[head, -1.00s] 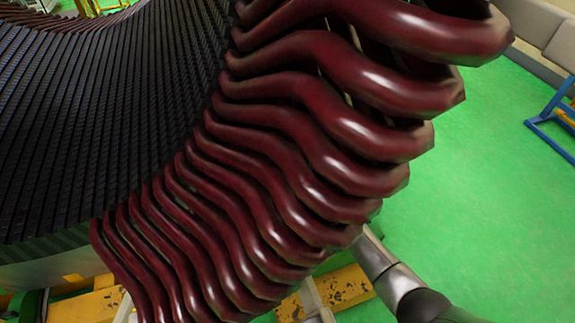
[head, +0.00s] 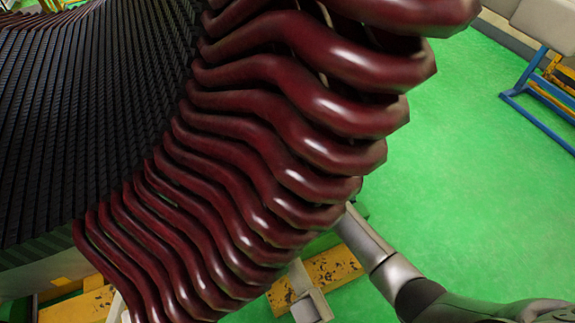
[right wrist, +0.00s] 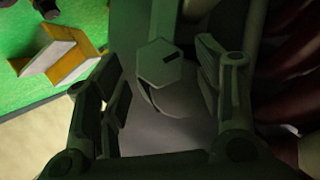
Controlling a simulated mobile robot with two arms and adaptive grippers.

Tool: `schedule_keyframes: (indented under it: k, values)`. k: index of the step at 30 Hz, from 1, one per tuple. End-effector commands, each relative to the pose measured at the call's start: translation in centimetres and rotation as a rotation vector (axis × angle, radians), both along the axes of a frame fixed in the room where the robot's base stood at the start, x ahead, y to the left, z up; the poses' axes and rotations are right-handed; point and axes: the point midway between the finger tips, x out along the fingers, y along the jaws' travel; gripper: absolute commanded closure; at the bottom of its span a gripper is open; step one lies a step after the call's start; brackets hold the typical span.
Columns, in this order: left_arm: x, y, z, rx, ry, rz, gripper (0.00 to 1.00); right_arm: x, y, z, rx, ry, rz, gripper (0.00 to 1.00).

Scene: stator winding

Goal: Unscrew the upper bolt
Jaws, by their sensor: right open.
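A grey hexagonal bolt head (right wrist: 158,67) with a dark slot-like mark shows in the right wrist view. My right gripper (right wrist: 164,72) is open, with one finger on each side of the bolt head and a visible gap to it on both sides. In the head view my right arm reaches in from the lower right and passes behind the dark red coils (head: 270,150), so its gripper and the bolt are hidden there. My left gripper is in neither view.
The black ribbed stator core (head: 90,120) fills the left of the head view. Yellow supports (head: 325,275) stand below the coils. A blue frame (head: 540,95) stands at the right, with open green floor (head: 455,170) between. Coils also lie close to the right finger in the wrist view.

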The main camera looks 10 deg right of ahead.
Motion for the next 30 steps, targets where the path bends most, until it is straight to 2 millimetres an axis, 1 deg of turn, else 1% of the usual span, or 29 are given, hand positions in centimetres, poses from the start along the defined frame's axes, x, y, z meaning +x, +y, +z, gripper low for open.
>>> schedule_keyframes:
  k: [1,9,15,21,30]
  values:
    - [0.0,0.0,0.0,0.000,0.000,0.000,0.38,-0.8,-0.4,0.2,0.001,-0.001,0.000,0.39]
    - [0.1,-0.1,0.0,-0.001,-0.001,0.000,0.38,-4.3,-2.1,1.6,0.001,0.001,0.000,0.39]
    - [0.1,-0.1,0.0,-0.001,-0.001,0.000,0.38,-6.4,-3.2,2.6,0.001,0.000,0.000,0.39]
    - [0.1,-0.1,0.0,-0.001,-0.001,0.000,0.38,-7.3,-3.7,3.1,0.000,0.000,0.000,0.39]
    - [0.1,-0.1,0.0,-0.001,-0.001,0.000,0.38,-7.4,-3.8,3.1,0.000,0.001,0.000,0.39]
